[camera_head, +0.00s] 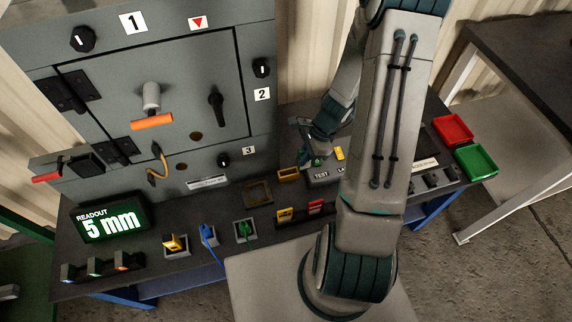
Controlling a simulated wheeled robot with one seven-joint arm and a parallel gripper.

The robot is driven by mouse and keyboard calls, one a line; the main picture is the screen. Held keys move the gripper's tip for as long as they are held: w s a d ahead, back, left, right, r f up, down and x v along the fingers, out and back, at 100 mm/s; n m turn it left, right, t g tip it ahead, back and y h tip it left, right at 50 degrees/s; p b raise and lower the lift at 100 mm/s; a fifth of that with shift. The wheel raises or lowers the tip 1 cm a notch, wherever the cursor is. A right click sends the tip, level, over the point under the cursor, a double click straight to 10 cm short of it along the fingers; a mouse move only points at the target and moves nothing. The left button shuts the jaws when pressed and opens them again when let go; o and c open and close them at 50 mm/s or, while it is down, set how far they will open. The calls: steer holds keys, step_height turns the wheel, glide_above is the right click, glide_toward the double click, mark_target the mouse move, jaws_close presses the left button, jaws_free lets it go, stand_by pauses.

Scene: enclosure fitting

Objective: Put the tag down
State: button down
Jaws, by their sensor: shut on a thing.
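My gripper (306,158) is at the far end of my arm, low over the bench by the box marked TEST. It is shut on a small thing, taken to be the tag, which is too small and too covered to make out. A yellow piece (289,174) lies just left of the gripper. Another yellow piece (339,153) shows to its right. The box marked TEST (322,175) is just below and right of the gripper. My arm hides part of the bench to the right.
The grey cabinet (190,145) with knobs and an orange handle (152,121) stands at left. Several small holders line the bench front. A red tray (453,129) and a green tray (476,159) are at right.

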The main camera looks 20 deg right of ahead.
steer(key=shift+w+a+f, duration=0.45)
steer(key=shift+a+f, duration=0.25)
steer(key=shift+f, duration=0.45)
steer(key=shift+w+a+f, duration=0.45)
steer(key=shift+a+f, duration=0.3)
steer(key=shift+f, duration=0.45)
steer(key=shift+w+a+f, duration=0.45)
steer(key=shift+a+f, duration=0.25)
steer(key=shift+f, duration=0.45)
steer(key=shift+f, duration=0.25)
steer(key=c, duration=1.9)
jaws_free()
steer(key=shift+r, duration=0.1)
